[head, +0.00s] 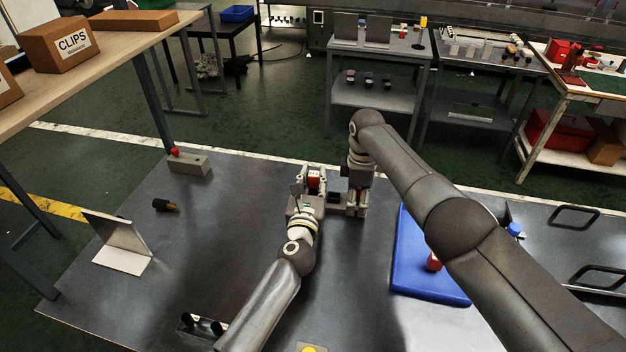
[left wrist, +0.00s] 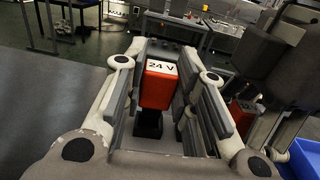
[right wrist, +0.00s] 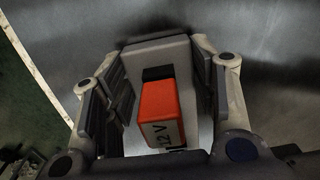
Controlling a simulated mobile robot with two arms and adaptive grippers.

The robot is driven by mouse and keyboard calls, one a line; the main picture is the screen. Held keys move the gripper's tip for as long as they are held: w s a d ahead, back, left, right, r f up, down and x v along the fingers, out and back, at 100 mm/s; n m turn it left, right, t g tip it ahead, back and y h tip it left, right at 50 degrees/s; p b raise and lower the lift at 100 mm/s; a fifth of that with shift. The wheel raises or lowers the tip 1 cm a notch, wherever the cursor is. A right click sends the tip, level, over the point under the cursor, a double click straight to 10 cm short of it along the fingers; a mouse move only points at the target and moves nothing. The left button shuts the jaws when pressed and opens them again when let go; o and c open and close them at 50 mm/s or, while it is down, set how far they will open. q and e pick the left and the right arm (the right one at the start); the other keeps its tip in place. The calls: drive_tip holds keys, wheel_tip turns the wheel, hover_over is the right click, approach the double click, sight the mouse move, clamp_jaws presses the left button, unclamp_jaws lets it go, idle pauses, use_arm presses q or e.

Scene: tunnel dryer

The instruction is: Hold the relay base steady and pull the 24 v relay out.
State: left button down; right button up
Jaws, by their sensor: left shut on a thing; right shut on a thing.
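The red 24 V relay (left wrist: 158,88) stands between the fingers of my left gripper (head: 311,180), its white label on top. My left gripper is shut on it. A black socket part (left wrist: 149,124) shows just below the relay; I cannot tell whether they are still joined. The grey relay base (head: 337,209) sits on the table between my two grippers. My right gripper (head: 357,208) points down and is shut on the base, its pads on both sides. The orange-red 12 V relay (right wrist: 160,110) stands on the base between those pads. My fingers partly hide the base.
A blue tray (head: 410,275) with a red block (head: 433,262) lies to the right, partly behind my right arm. The table's left middle is mostly clear.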

sight(313, 177)
use_arm(q)
drive_tip(key=shift+r, duration=0.1)
drive_tip(key=shift+r, duration=2.3)
use_arm(e)
drive_tip(key=o, duration=1.2)
drive_tip(key=shift+r, duration=0.1)
wheel_tip(313, 177, up, 12)
drive_tip(key=shift+f, duration=0.1)
